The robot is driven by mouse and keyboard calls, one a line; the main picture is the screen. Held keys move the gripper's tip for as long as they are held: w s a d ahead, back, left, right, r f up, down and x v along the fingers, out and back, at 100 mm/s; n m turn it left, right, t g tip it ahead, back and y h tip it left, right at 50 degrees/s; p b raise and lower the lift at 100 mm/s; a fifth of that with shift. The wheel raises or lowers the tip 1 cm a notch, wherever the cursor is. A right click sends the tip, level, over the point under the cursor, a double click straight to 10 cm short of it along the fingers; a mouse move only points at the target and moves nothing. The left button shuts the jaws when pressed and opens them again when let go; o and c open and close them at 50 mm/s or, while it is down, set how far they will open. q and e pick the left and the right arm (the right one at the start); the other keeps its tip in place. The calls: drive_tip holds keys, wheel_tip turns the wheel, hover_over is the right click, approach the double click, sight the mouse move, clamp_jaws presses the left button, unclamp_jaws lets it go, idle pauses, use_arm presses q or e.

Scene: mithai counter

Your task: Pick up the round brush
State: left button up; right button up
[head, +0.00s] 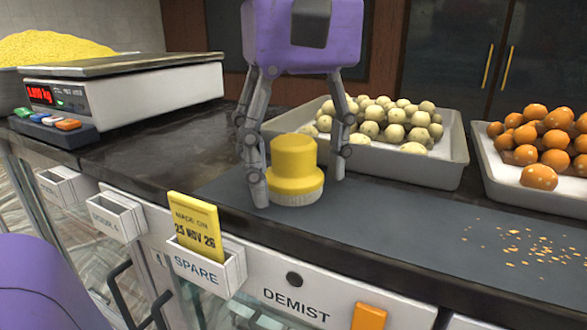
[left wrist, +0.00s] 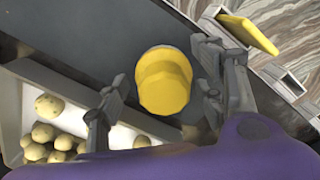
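The round brush (head: 294,168) has a yellow knob and base with pale bristles below. It stands upright on the dark counter mat. My left gripper (head: 296,190) is open and points down, with one finger on each side of the brush. In the head view the left finger is very close to the brush, and I cannot tell whether it touches. In the left wrist view the brush (left wrist: 163,82) lies between the spread fingers (left wrist: 158,88), with a gap toward the left finger. My right gripper is not in view.
A tray of pale sweets (head: 447,164) stands just behind the gripper. A tray of orange sweets (head: 493,176) is at the right, with crumbs (head: 520,245) in front. A scale (head: 150,88) is at the left. A yellow card (head: 195,225) stands in a holder at the counter's front edge.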

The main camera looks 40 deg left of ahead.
sight(297, 139)
use_arm(q)
drive_tip(key=c, duration=0.9)
wheel_tip(297, 139, up, 10)
drive_tip(key=shift+r+p, duration=0.1)
drive_tip(key=shift+p, duration=0.25)
